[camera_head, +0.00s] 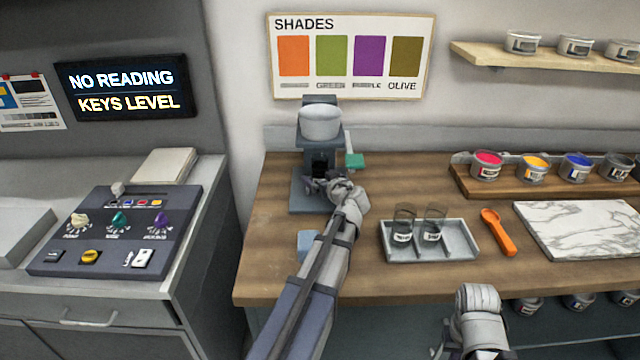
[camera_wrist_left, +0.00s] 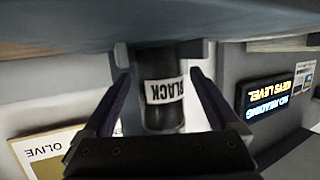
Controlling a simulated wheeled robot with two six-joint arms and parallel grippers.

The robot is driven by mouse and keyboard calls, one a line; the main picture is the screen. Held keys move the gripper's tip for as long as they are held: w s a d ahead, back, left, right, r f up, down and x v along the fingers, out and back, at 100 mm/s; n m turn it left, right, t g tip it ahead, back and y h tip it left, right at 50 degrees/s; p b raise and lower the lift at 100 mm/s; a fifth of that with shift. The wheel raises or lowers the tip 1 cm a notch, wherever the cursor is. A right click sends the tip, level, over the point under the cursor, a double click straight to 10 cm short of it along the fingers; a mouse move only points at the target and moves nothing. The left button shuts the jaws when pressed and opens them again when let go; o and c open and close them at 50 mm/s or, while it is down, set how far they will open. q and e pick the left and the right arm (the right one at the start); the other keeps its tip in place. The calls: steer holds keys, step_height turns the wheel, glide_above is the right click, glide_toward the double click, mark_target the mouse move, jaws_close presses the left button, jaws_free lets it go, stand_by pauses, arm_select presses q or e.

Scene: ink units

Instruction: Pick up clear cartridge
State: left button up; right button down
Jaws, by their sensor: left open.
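My left gripper (camera_head: 322,186) is at the front of the grey dispensing machine (camera_head: 301,192), on the wooden bench. In the left wrist view my open left gripper (camera_wrist_left: 160,100) has one finger on each side of a dark cartridge labelled BLACK (camera_wrist_left: 164,90). The cartridge sits in the machine, with a gap to each finger.
A blue block (camera_head: 307,243) lies left of my left forearm. An orange scoop (camera_head: 497,232) and a marble slab (camera_head: 582,230) lie right of the tray. Ink tins stand on a rack (camera_head: 475,184) behind. A control panel (camera_head: 115,235) is at left.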

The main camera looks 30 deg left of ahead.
arm_select(q)
jaws_close()
stand_by(0.8)
